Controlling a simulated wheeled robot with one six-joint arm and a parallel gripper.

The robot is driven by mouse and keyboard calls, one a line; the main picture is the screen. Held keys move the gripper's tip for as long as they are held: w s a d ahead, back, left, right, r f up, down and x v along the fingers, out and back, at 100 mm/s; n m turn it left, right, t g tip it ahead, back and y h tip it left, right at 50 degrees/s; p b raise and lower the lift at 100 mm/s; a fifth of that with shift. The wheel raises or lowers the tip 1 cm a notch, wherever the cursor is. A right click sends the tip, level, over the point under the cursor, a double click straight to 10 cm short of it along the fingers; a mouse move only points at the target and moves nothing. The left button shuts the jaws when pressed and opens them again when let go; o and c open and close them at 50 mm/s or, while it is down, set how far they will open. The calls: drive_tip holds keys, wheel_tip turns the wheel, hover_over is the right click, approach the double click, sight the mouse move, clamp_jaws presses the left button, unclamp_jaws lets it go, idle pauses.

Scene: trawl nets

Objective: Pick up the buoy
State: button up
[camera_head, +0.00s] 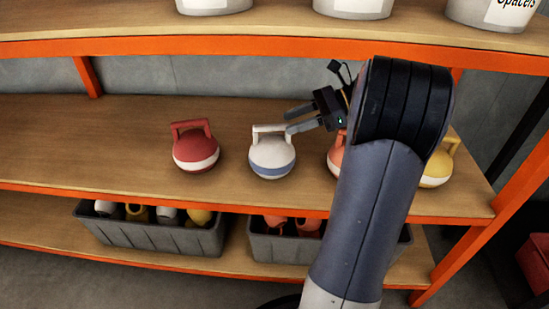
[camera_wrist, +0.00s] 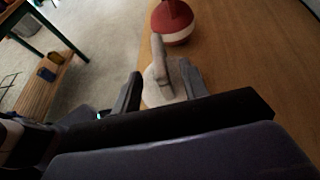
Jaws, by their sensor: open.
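Several buoys with loop handles stand on the middle shelf. A white buoy with a blue band (camera_head: 271,158) stands upright left of my gripper (camera_head: 291,121); it also shows in the wrist view (camera_wrist: 158,90). The red buoy with a white band (camera_head: 196,152) stands to its left and shows at the top of the wrist view (camera_wrist: 172,23). An orange buoy (camera_head: 335,155) is mostly hidden behind my arm, and a yellow buoy (camera_head: 437,168) is partly hidden. My gripper is open at the white buoy's handle. In the wrist view its fingers flank the handle; contact cannot be told.
The wooden shelf (camera_head: 90,150) has free room at left. An upper shelf with an orange edge (camera_head: 200,47) holds white buckets (camera_head: 352,7). Grey crates (camera_head: 150,234) with more buoys stand below. An orange post (camera_head: 500,215) is at right.

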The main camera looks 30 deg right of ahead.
sight(269, 130)
drive_tip(key=b+x, duration=0.2)
drive_tip(key=x, duration=0.4)
drive_tip(key=shift+f, duration=0.1)
clamp_jaws()
idle(0.3)
